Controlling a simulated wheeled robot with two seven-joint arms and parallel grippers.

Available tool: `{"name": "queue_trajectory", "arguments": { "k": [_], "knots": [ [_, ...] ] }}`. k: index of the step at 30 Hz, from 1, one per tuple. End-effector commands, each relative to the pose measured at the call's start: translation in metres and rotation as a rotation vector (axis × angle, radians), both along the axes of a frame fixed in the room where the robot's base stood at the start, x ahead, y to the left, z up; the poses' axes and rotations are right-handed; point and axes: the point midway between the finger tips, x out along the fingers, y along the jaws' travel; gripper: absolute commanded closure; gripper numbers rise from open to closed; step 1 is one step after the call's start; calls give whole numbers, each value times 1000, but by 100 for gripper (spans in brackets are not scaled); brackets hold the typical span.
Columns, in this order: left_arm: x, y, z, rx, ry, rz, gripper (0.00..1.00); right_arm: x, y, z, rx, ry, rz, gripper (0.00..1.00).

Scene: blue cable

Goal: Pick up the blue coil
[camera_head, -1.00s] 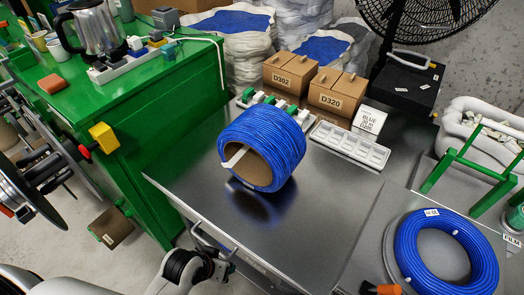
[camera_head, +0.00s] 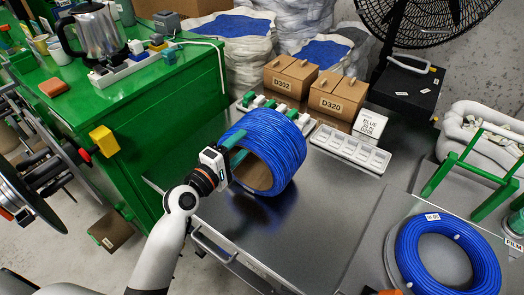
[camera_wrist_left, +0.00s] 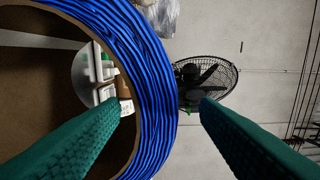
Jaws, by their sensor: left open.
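A large blue coil (camera_head: 268,145), wound on a brown core, lies on its side on the metal table (camera_head: 300,230), its open end facing my left gripper (camera_head: 237,148). The gripper is open at that end. In the left wrist view, the coil (camera_wrist_left: 157,70) shows between the two green fingers (camera_wrist_left: 160,108): the left finger overlaps the hollow core and the right finger is outside the windings. Contact cannot be told. A second, flatter blue coil (camera_head: 407,262) lies at the lower right.
A green workbench (camera_head: 130,110) is at left. The table front is clear.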

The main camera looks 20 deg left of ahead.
Motion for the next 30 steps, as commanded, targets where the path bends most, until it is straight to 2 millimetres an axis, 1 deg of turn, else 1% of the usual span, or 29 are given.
{"name": "queue_trajectory", "arguments": {
  "k": [1,3,8,13,16,20,26,29,30],
  "knots": [
    [8,-3,1,0,-1,0,44,0,0,2,0,0,0,100],
    [14,-5,1,2,-1,0,44,0,0,2,0,0,0,100],
    [23,-10,0,2,0,-1,44,0,0,4,0,0,0,100],
    [46,-22,2,1,1,-2,44,0,0,9,0,0,1,100],
    [58,-26,0,4,1,-1,44,0,0,9,0,0,1,100],
    [65,-29,0,5,1,-1,44,0,0,9,0,0,1,100],
    [65,-29,-1,5,1,-1,44,0,0,9,1,0,1,100],
    [65,-29,-1,5,1,-1,59,0,1,9,1,0,1,100],
    [65,-29,-1,5,1,-1,65,0,1,9,1,0,1,100]
  ]
}}
